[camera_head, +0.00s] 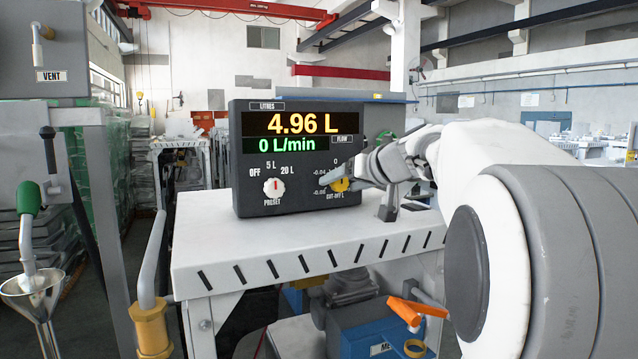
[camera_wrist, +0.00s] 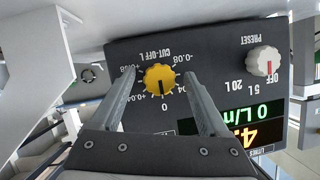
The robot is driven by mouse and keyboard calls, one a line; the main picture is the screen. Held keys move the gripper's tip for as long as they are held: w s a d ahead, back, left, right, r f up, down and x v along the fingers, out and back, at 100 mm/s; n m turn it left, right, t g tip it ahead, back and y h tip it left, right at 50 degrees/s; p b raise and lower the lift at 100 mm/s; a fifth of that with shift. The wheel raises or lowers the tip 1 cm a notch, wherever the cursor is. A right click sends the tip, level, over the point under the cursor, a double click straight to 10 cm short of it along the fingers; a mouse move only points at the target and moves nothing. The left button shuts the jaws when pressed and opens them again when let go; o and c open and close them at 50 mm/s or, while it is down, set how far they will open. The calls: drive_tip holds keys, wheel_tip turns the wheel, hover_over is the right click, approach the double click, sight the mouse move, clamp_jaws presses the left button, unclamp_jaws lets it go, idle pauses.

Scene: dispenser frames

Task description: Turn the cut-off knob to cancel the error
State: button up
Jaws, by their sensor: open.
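The dispenser box (camera_head: 245,185) stands on a white bench. Its display (camera_head: 303,134) reads 4.96 L and 0 L/min. The yellow cut-off knob (camera_head: 341,184) is at the lower right of its face, partly hidden by my gripper (camera_head: 335,183). In the wrist view the face is upside down, and the cut-off knob (camera_wrist: 159,80) lies between the fingers of my open gripper (camera_wrist: 159,74). A gap shows on each side of the knob, so neither finger appears to touch it. A small dark mark on the knob faces the 0 label.
The white preset knob (camera_head: 273,188) with a red pointer sits left on the face, its pointer up toward 5 L. The white bench top (camera_head: 300,235) is mostly clear in front. A funnel and green-handled nozzle (camera_head: 27,200) stand at the left. Orange handles (camera_head: 405,312) show below the bench.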

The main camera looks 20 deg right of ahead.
clamp_jaws()
idle(0.4)
drive_tip(key=shift+d+f+m+y+b, duration=0.1)
drive_tip(key=shift+f+m+y+b, duration=0.05)
drive_tip(key=shift+m+y+b, duration=0.6)
drive_tip(key=shift+m+t+y+b, duration=0.3)
drive_tip(key=shift+m+y+b, duration=0.15)
drive_tip(key=shift+m+b, duration=0.45)
drive_tip(key=m+y+b, duration=0.1)
drive_tip(key=m, duration=0.1)
drive_tip(key=shift+d+m+t, duration=0.1)
drive_tip(key=shift+m+t, duration=0.2)
drive_tip(key=shift+m, duration=0.05)
drive_tip(key=shift+m+t+y+b, duration=0.4)
drive_tip(key=shift+m+y+b, duration=0.35)
drive_tip(key=shift+m, duration=0.65)
